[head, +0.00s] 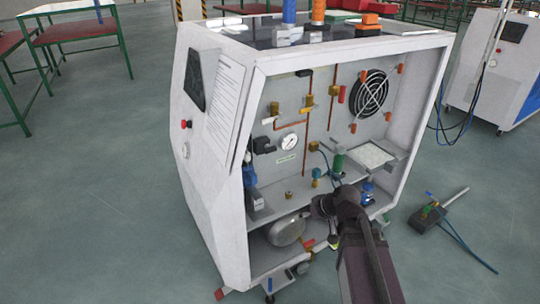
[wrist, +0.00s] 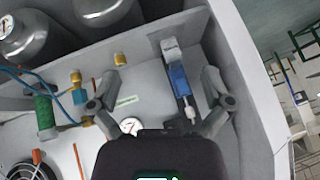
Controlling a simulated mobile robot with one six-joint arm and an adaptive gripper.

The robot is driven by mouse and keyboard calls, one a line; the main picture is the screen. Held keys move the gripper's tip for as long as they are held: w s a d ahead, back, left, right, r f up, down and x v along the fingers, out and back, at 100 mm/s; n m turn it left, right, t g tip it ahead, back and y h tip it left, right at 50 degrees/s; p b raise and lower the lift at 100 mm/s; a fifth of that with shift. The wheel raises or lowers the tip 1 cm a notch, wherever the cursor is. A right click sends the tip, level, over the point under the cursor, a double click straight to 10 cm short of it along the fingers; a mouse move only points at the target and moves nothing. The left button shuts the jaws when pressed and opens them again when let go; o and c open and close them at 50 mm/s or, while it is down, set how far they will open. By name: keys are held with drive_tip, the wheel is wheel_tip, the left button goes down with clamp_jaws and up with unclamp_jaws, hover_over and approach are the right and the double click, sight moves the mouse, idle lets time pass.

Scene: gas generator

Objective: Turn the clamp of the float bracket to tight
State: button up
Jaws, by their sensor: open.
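A blue part on a light grey bracket (wrist: 179,80), which looks like the float bracket, lies between and beyond my fingers in the wrist view. A small white knob-like piece (wrist: 191,114) is at its lower end; I cannot tell surely that it is the clamp or how it is turned. In the head view the blue part (head: 250,177) is inside the cabinet's left side. My gripper (wrist: 160,79) is open, its fingers spread with nothing visibly held. In the head view my dark wrist is at the cabinet's lower opening; the fingers cannot be made out there.
The white cabinet (head: 214,165) has a side wall (wrist: 240,60) close to my right finger in the wrist view. A pressure gauge (head: 288,142), brass fittings, copper pipes and a green part (head: 339,160) crowd the inside. Metal cylinders (wrist: 27,38) are beyond the shelf.

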drive_tip(key=w+a+r+t+y+b, duration=0.2)
drive_tip(key=w+r+t+b, duration=0.1)
drive_tip(key=w+r+t, duration=0.1)
drive_tip(key=w+a+r+n+t+y+b, duration=0.1)
drive_tip(key=w+a+r+t+y+b, duration=0.1)
drive_tip(key=w+t, duration=0.4)
drive_tip(key=shift+w+a+r+n+t+y+b, duration=0.3)
drive_tip(key=shift+w+a+r+b, duration=0.2)
drive_tip(key=shift+w+a+r, duration=0.6)
drive_tip(key=shift+w+d, duration=0.25)
drive_tip(key=shift+w, duration=0.1)
